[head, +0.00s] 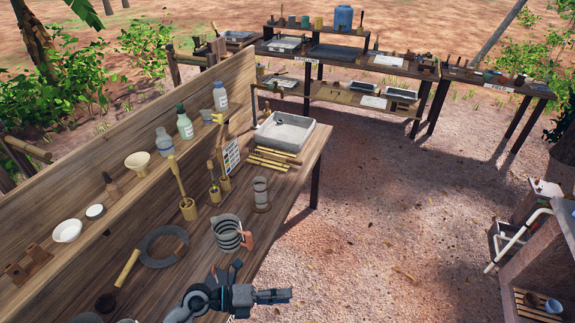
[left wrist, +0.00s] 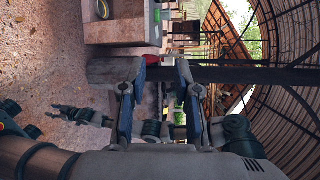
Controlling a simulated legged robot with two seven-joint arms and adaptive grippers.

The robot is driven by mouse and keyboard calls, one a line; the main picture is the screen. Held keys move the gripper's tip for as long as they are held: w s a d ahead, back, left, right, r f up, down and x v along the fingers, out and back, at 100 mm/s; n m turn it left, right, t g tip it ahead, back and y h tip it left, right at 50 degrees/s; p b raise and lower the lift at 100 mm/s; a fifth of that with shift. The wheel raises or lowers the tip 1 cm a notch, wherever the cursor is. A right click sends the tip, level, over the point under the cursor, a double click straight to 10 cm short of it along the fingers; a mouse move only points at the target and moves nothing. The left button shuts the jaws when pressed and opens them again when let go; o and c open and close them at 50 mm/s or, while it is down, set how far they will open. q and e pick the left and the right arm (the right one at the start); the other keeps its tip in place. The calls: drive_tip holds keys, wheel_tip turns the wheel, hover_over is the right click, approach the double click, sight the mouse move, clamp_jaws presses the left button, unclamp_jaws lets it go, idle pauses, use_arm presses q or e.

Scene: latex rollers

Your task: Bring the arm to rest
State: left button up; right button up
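My left gripper (head: 274,296) is at the bottom of the head view, beside the near edge of the wooden workbench (head: 275,205), with its fingers pointing right. In the left wrist view its two fingers (left wrist: 158,85) stand apart with a clear gap and nothing held between them. Another arm of mine (left wrist: 85,116) shows small at the left of that view; whether its gripper is open cannot be made out. My right gripper does not show in the head view.
A striped grey jug (head: 227,233) stands near the bench edge, close beyond my left gripper. A dark ring (head: 148,244) lies left of it, and a glass (head: 261,190) stands beyond. A grey tray (head: 285,131) is farther back. Open ground (head: 385,215) lies right of the bench.

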use_arm(q)
drive_tip(key=w+a+r+n+t+y, duration=0.1)
drive_tip(key=w+a+r+n+t, duration=0.25)
drive_tip(key=n+t, duration=0.45)
drive_tip(key=w+a+r+n+t+y, duration=0.1)
drive_tip(key=w+a+r+n+t, duration=0.15)
drive_tip(key=r+n+t, duration=0.4)
drive_tip(key=a+f+n+y, duration=1.3)
drive_tip(key=f+n+y, duration=0.1)
drive_tip(key=n, duration=0.3)
drive_tip(key=s+f+n+g, duration=0.1)
drive_tip(key=s+f+g, duration=0.6)
drive_tip(key=s+f, duration=0.3)
drive_tip(key=s+f+n+g, duration=0.2)
drive_tip(key=s+f+g, duration=0.5)
drive_tip(key=s, duration=0.5)
wheel_tip(320, 180, down, 29)
drive_tip(key=s+b, duration=0.2)
drive_tip(key=s+a+f+g+b, duration=0.1)
drive_tip(key=s+a+f, duration=0.2)
drive_tip(key=s+f, duration=1.4)
drive_tip(key=shift+a+m+g, duration=0.15)
drive_tip(key=shift+m+g, duration=0.2)
drive_tip(key=shift+m, duration=0.1)
